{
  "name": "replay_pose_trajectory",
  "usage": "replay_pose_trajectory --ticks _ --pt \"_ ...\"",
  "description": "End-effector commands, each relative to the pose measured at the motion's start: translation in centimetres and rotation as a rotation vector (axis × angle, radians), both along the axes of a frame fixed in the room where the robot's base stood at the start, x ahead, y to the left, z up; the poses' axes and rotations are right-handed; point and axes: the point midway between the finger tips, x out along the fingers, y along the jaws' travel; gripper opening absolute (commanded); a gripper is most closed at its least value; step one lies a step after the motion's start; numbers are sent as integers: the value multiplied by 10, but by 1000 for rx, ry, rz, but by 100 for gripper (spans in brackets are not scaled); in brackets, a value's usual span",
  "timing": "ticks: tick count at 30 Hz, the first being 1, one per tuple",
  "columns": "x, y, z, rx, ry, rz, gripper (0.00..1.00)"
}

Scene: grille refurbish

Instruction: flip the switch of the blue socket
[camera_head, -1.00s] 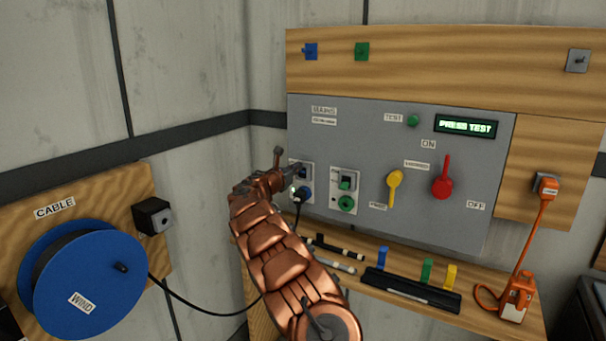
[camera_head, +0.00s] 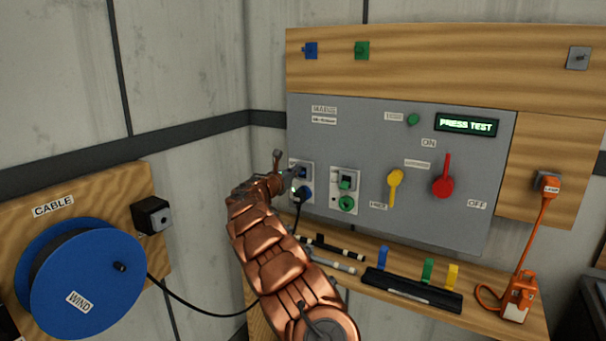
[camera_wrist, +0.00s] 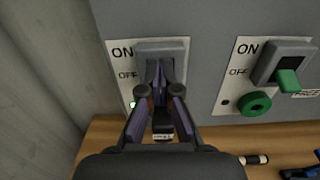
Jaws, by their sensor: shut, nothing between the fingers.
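The blue socket (camera_head: 308,166) is on the left of the grey panel, with a blue plug (camera_head: 306,191) and black cable in its lower part. Its switch plate (camera_wrist: 116,62) shows in the wrist view, marked ON above OFF, with a green light (camera_wrist: 133,104) lit at its lower left. My gripper (camera_wrist: 160,68) is shut and empty, its fingertips in front of the switch housing (camera_wrist: 162,46). The fingers hide most of the rocker, so its position and any contact cannot be told. In the head view my gripper (camera_head: 292,173) reaches the socket from the left.
The green socket (camera_head: 345,188) is close on the right; it also shows in the wrist view (camera_wrist: 255,103). A yellow lever (camera_head: 395,187) and a red lever (camera_head: 442,180) are farther right. A wooden shelf (camera_head: 480,318) with pens and a black tray is below. The blue cable reel (camera_head: 88,280) is at left.

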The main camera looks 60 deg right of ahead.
Motion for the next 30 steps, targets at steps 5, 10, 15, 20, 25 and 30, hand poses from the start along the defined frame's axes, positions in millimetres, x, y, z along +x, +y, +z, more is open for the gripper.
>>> replay_pose_trajectory --ticks 5,10,15,20,25,30 --pt "0 1 -3 0 1 0 0" --pt "0 2 -6 0 1 -1 0" --pt "-1 3 -8 1 1 -1 0" --pt "-1 3 -8 1 1 -1 0" --pt "-1 3 -8 1 1 -1 0" --pt "-1 3 -9 0 1 -1 0"
